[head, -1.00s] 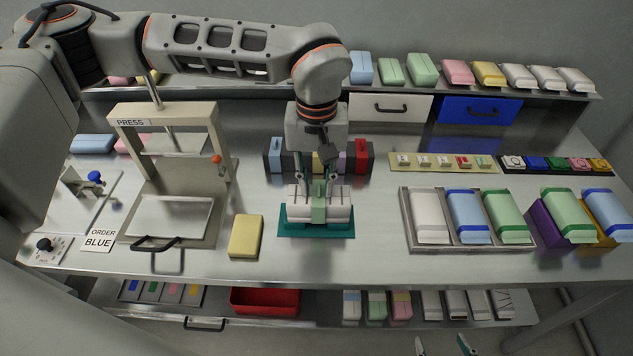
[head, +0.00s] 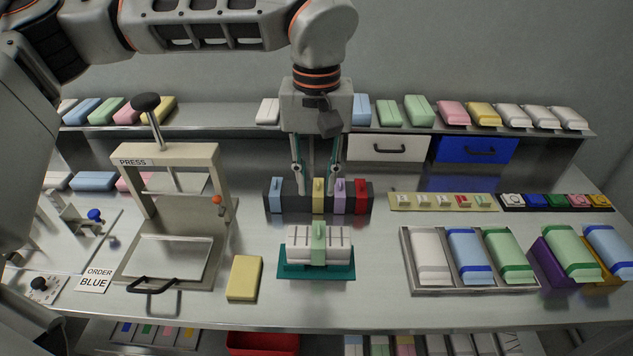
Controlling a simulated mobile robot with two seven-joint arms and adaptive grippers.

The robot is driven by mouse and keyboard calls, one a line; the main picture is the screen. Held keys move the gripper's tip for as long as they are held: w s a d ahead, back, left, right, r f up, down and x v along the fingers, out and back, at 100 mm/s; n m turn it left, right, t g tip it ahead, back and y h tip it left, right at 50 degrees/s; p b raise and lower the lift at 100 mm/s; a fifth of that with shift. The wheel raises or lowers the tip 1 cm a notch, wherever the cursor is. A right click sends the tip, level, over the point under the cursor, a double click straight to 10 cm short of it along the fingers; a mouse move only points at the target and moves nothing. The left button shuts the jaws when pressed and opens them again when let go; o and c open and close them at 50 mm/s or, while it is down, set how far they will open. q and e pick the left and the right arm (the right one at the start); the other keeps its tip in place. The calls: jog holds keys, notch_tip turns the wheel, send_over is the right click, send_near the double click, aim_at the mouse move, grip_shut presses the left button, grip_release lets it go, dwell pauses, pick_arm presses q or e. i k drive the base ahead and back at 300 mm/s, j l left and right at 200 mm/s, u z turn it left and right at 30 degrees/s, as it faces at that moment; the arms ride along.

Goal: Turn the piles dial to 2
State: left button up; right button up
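The dial, a black knob (head: 39,284) on a small white plate (head: 45,294) with markings, is at the far left front of the table. The markings are too small to read, so I cannot tell its setting. My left gripper (head: 316,188) is open and empty, its fingers apart in front of the rack of coloured blocks, above and behind the white bundle (head: 300,246). A green block (head: 318,240) sits across the bundle on a teal base (head: 316,270). The gripper is far to the right of the dial. My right gripper is not in view.
A press (head: 165,170) with a front handle stands between the dial and my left gripper. An ORDER BLUE card (head: 95,281) lies beside the dial. A blue knob (head: 95,215) is behind it. A yellow block (head: 244,278) lies right of the press. A tray (head: 470,288) holds packs at right.

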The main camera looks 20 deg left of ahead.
aim_at(38, 283)
jog(key=k, duration=1)
